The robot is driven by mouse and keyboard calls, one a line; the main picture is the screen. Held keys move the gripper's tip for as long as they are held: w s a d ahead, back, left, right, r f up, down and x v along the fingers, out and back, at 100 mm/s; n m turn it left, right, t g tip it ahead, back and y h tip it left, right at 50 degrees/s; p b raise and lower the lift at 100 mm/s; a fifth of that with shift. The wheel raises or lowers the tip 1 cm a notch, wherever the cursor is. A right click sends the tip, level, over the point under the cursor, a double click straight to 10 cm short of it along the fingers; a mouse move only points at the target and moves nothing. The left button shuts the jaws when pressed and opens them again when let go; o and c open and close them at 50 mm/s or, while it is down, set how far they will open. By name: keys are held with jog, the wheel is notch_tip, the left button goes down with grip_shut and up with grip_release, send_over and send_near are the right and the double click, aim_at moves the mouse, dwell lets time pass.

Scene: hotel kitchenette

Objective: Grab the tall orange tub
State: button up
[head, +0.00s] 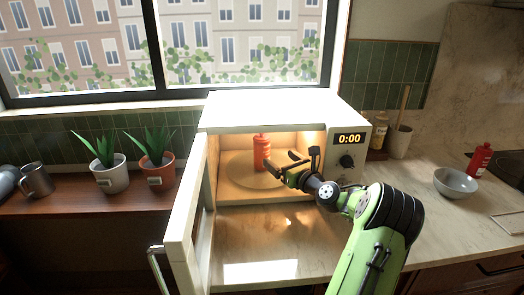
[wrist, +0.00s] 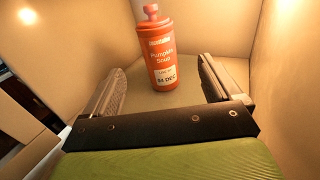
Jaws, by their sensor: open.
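The tall orange tub (head: 262,152) stands upright on the turntable inside the open microwave (head: 268,112). My gripper (head: 281,166) reaches into the microwave opening from the right front. In the wrist view my gripper (wrist: 160,82) is open and empty, its two fingers pointing toward the tub. The tub appears just beyond the fingertips, between their lines.
The microwave door (head: 192,205) hangs open at left. The turntable (head: 240,172) is otherwise bare. Potted plants (head: 112,178) and a mug (head: 37,180) stand left. A grey bowl (head: 455,184) and red bottle (head: 480,161) are right. The microwave's side walls are close around my gripper.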

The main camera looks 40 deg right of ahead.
aim_at(267, 150)
jog(key=x, duration=0.3)
jog(key=b+x, duration=0.1)
jog(key=x, duration=0.6)
jog(key=shift+w+a+f, duration=0.1)
jog(key=shift+w+a, duration=0.1)
jog(key=shift+w, duration=0.05)
jog(key=shift+w+d, duration=0.15)
jog(key=shift+w, duration=0.25)
jog(key=shift+s, duration=0.1)
jog(key=shift+c, duration=0.3)
jog(key=c, duration=1.2)
